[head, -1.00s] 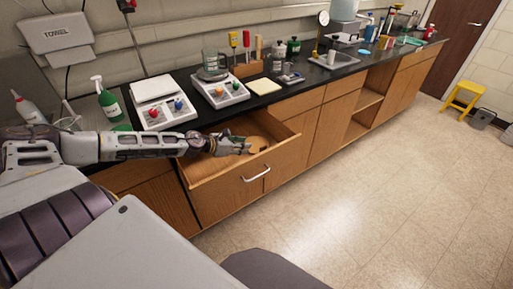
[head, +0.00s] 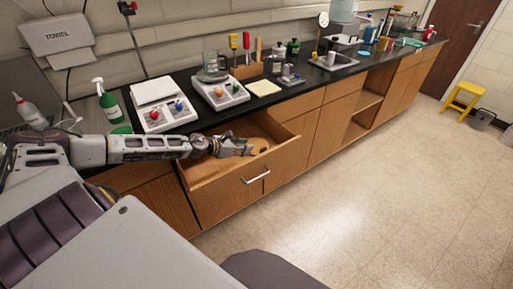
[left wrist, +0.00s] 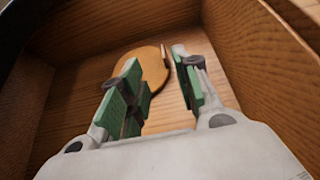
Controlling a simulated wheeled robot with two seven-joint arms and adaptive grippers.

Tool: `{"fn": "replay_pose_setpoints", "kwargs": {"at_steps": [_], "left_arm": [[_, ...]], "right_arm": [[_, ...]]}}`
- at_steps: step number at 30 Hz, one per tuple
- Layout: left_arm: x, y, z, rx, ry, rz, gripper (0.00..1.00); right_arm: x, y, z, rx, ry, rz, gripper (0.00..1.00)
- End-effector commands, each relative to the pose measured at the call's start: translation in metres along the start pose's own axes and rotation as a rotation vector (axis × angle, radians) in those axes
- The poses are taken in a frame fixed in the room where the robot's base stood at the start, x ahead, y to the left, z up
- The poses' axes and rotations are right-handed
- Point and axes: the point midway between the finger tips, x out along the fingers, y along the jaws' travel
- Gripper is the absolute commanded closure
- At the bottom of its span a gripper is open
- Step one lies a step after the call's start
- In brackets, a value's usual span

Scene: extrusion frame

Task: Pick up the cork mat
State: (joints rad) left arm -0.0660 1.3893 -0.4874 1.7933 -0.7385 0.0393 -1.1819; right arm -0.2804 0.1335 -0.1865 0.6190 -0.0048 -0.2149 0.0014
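The cork mat (left wrist: 152,66) is a round tan disc inside the open drawer. In the left wrist view it lies beyond and partly behind the left finger of my left gripper (left wrist: 158,88). The gripper's green-padded fingers are apart, with the mat's right edge showing in the gap between them. In the head view the mat (head: 259,144) shows at the tip of my left gripper (head: 246,149), low inside the drawer. I cannot tell whether a finger touches the mat. My right gripper is not in view.
The wooden drawer (head: 228,186) is pulled out, and its walls surround the gripper closely. Open floor lies to the right.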

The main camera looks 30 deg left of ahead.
Motion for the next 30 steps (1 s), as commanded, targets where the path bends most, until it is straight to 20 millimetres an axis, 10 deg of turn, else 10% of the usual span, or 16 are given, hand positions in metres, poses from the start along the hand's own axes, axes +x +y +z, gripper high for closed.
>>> {"fn": "replay_pose_setpoints", "kwargs": {"at_steps": [30], "left_arm": [[0.020, -0.002, 0.003, 0.004, -0.001, -0.004, 0.68]], "right_arm": [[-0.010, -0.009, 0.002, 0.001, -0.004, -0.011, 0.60]]}}
